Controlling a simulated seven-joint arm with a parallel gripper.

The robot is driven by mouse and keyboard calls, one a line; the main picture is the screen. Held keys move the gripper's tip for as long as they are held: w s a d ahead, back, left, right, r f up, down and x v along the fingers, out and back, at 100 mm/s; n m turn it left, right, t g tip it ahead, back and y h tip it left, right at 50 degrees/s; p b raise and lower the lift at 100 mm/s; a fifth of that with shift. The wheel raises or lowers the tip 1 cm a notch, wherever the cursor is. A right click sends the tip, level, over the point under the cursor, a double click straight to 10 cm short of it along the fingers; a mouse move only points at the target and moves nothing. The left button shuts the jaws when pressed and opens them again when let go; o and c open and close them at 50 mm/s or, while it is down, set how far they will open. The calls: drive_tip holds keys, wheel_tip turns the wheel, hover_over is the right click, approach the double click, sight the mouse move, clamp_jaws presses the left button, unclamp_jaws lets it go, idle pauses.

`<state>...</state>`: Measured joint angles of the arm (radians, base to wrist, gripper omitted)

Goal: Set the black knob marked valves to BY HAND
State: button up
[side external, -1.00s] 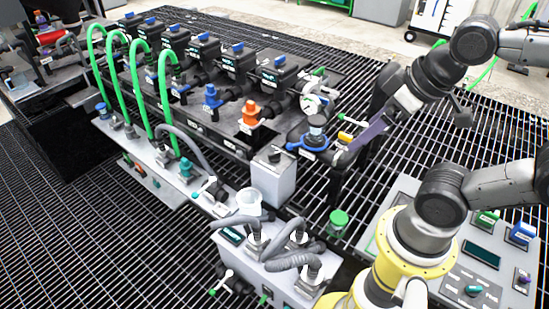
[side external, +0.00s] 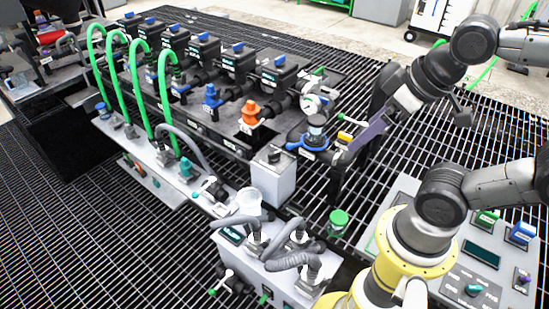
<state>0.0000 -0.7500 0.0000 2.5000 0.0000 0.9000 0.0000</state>
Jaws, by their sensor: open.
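A black knob (side external: 274,156) sits on top of a pale grey box (side external: 273,180) near the middle of the side external view. Its marking and the setting it points to are too small to read. My gripper (side external: 343,152) is up and to the right of this box, apart from the knob, beside the blue-handled fitting. It is open with nothing visible between its fingers. The fingertips are small and partly lost against the dark parts behind them.
A blue-handled fitting (side external: 308,146) stands between my gripper and the box. An orange valve (side external: 250,113) and green hoses (side external: 137,75) lie further left. Grey hoses (side external: 294,261) and a white cup (side external: 248,201) are in front. A control panel (side external: 468,231) with coloured knobs is at right.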

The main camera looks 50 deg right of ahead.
idle(0.4)
drive_tip(key=shift+c, duration=1)
drive_tip(key=w+d+r+m, duration=0.1)
drive_tip(key=w+r, duration=0.3)
drive_tip(key=w, duration=0.2)
drive_tip(key=w+r+m, duration=0.1)
drive_tip(key=w+r, duration=0.3)
drive_tip(key=w, duration=0.2)
drive_tip(key=m+g, duration=0.4)
drive_tip(key=g, duration=0.2)
hover_over(274, 153)
wheel_tip(274, 153, down, 32)
wheel_tip(274, 153, down, 13)
drive_tip(key=shift+s+r, duration=0.1)
